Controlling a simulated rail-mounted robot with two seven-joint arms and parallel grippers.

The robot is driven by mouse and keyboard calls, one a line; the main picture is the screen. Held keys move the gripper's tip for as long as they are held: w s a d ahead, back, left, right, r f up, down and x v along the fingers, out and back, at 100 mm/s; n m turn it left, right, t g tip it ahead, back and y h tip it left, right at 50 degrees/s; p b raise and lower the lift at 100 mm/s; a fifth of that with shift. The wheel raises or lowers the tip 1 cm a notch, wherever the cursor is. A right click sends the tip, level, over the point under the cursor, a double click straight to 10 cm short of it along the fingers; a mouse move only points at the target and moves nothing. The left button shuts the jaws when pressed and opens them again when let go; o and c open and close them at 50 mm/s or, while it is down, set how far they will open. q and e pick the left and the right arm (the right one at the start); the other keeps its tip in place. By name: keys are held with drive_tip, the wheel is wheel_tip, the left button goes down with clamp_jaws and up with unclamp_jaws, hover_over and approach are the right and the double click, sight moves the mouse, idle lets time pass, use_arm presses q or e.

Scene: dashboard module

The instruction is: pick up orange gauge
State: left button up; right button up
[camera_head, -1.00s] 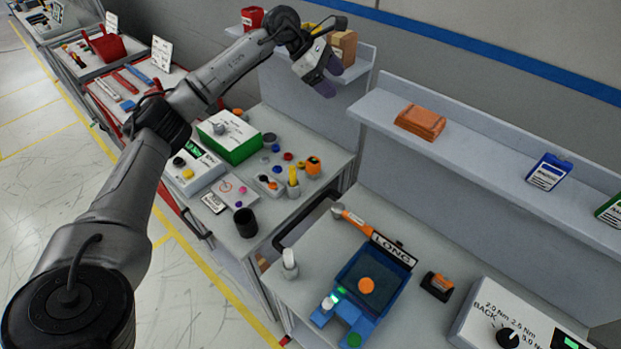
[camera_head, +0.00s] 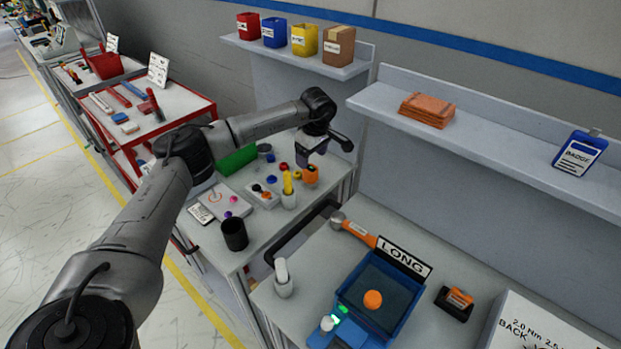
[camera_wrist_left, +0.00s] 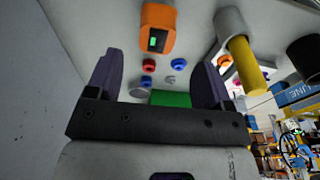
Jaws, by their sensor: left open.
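The orange gauge (camera_head: 311,175) stands near the back edge of the middle bench in the head view. In the left wrist view the orange gauge (camera_wrist_left: 157,30), with a small green display, shows beyond and above the gap between my fingers. My left gripper (camera_head: 311,152) is just above and behind the gauge in the head view. In the left wrist view my left gripper (camera_wrist_left: 157,75) is open, with its two purple fingers wide apart and nothing between them. My right gripper is not in view.
A holder with a yellow tool (camera_head: 289,184) stands close beside the gauge. Small coloured caps, a green box (camera_head: 237,161) and a black cup (camera_head: 234,234) share the bench. A shelf with several bins (camera_head: 304,40) is above. The front bench holds a blue tray (camera_head: 402,325).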

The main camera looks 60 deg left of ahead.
sight(310, 169)
use_arm(q)
drive_tip(key=shift+a+f, duration=0.1)
drive_tip(key=shift+f, duration=0.7)
drive_tip(key=shift+a+f+b, duration=0.15)
drive_tip(key=shift+f+b, duration=0.35)
drive_tip(key=shift+f, duration=0.85)
drive_tip(key=shift+a+f+b, duration=0.15)
drive_tip(key=shift+f+b, duration=0.35)
drive_tip(key=shift+f, duration=0.8)
drive_tip(key=shift+c, duration=0.3)
drive_tip(key=shift+r, duration=0.1)
drive_tip(key=c, duration=1)
